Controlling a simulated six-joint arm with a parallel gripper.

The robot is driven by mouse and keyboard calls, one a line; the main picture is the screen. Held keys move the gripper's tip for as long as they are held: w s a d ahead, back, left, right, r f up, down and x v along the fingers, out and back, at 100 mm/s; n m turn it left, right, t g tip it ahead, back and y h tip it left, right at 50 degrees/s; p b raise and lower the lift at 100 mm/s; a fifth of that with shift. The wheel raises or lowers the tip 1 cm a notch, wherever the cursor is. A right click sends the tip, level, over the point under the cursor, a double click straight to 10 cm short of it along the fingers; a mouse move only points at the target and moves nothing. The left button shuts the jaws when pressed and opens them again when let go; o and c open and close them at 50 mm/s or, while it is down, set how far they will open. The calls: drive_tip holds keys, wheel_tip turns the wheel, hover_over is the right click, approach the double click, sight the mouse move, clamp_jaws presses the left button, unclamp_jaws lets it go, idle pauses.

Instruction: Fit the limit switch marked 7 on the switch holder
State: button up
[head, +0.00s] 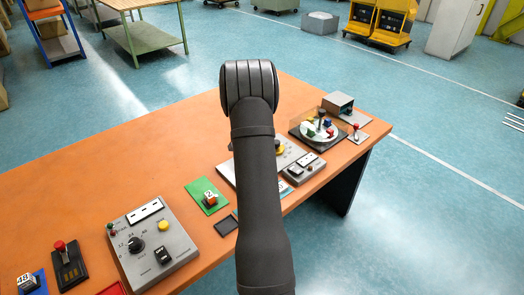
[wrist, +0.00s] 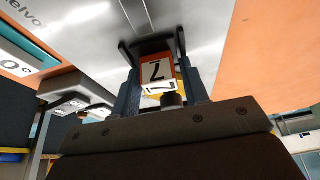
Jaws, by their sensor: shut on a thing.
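The limit switch marked 7 (wrist: 157,69) is an orange block with white faces bearing a black 7. In the wrist view it sits between the two fingers of my gripper (wrist: 153,50), which is shut on it. A pale grey surface (wrist: 90,28) lies behind it; I cannot tell whether the switch touches it. In the head view my arm hides the gripper and the switch. I cannot make out the switch holder for certain in either view.
On the orange table (head: 110,180) stand a grey control panel (head: 185,245) with a knob, a green plate (head: 195,187) carrying an orange block marked 2 (head: 210,198), a small grey box (head: 304,168) and a round dial device (head: 318,131). The table's left half is mostly clear.

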drive_tip(key=o, duration=0.9)
drive_tip(key=shift+o, duration=0.9)
drive_tip(key=shift+a+r, duration=0.1)
drive_tip(key=shift+r, duration=0.25)
drive_tip(key=v, duration=1.6)
drive_tip(key=shift+s+r, duration=0.2)
drive_tip(key=shift+r, duration=0.1)
drive_tip(key=shift+f, duration=0.1)
drive_tip(key=x, duration=1.7)
drive_tip(key=shift+f, duration=0.1)
drive_tip(key=shift+a+r, duration=0.1)
drive_tip(key=shift+r, duration=0.15)
